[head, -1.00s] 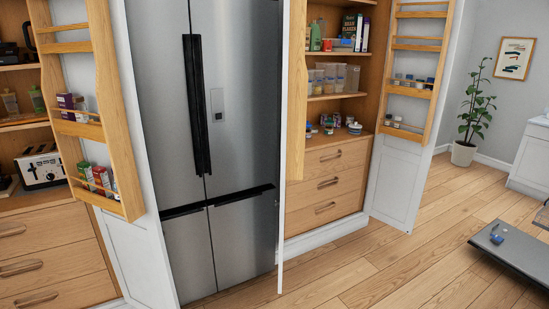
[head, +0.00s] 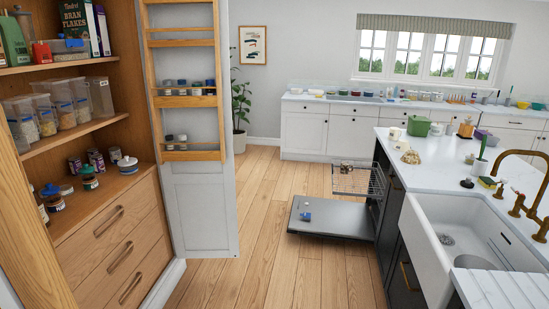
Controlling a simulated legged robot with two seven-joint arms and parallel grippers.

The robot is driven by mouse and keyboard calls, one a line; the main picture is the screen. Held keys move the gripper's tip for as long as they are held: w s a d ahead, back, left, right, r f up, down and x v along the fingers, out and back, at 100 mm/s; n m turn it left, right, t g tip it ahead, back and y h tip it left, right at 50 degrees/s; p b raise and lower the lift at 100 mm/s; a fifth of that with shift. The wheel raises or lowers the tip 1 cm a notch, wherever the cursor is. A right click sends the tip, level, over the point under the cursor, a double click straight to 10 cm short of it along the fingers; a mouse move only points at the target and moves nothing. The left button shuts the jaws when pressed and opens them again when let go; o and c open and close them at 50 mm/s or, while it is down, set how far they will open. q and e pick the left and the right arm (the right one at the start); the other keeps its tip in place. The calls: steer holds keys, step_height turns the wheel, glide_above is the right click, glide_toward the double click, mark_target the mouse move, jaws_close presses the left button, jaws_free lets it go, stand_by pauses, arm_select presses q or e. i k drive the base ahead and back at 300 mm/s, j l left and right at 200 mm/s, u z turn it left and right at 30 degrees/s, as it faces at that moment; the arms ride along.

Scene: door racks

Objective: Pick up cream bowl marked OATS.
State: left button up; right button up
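I cannot make out a cream bowl with an OATS marking; any lettering is too small to read. A small cream item (head: 395,133) stands on the near edge of the island worktop, beside a green pot. A second pale item (head: 402,145) sits just in front of it; its shape is unclear. Neither of my grippers shows in the head view.
The pantry door (head: 200,210) with racks stands open at the left. An open dishwasher door (head: 330,220) lies low across the floor beside the island (head: 470,165), its wire rack (head: 358,180) pulled out. The wooden floor (head: 260,200) between them is clear. A far counter (head: 330,97) holds several items.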

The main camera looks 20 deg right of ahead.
mark_target(411, 157)
steer(key=i+l+z, duration=0.25)
steer(key=i+z, duration=0.15)
steer(key=i, duration=0.6)
steer(key=i+z, duration=0.4)
steer(key=i, duration=0.6)
